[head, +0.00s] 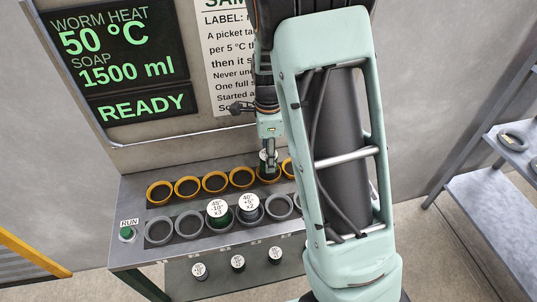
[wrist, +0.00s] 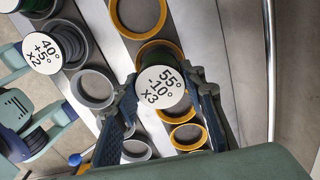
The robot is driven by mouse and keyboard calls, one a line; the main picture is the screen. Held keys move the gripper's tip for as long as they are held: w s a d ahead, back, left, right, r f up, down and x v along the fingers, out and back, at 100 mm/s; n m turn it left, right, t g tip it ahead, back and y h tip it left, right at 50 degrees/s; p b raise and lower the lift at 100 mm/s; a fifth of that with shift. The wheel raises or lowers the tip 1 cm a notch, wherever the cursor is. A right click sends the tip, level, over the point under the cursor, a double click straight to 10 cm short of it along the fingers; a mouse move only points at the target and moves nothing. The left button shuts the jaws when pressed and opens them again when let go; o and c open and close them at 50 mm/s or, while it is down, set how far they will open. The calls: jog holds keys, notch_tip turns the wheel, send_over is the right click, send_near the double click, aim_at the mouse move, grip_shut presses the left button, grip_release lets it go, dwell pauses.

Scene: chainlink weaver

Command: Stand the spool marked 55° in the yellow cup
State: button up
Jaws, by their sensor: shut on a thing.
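The spool marked 55° (wrist: 160,87) has a white round top reading 55°, -10°, x3, which faces the wrist camera. My gripper (wrist: 161,98) is shut on it, one finger on each side. In the head view my gripper (head: 268,168) is at the back row of yellow cups, and the spool is mostly hidden by the fingers. A yellow cup (head: 268,180) lies right under the spool; its rim also shows behind the spool in the wrist view (wrist: 150,45). I cannot tell whether the spool's base touches the cup floor.
Other yellow cups (head: 214,182) stand empty in the back row. Grey cups (head: 158,231) form the front row; two hold spools marked 45° (head: 217,209) and 40° (head: 249,203). Several spools (head: 237,263) stand on a lower ledge. A green RUN button (head: 127,233) is at left.

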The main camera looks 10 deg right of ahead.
dwell(0.5)
jog(key=shift+f+b, duration=0.55)
jog(key=shift+f, duration=0.2)
jog(key=shift+f, duration=0.15)
jog(key=shift+f, duration=0.3)
jog(key=o, duration=1.5)
jog(key=shift+c, duration=0.2)
notch_tip(320, 180, up, 8)
jog(key=p, duration=0.6)
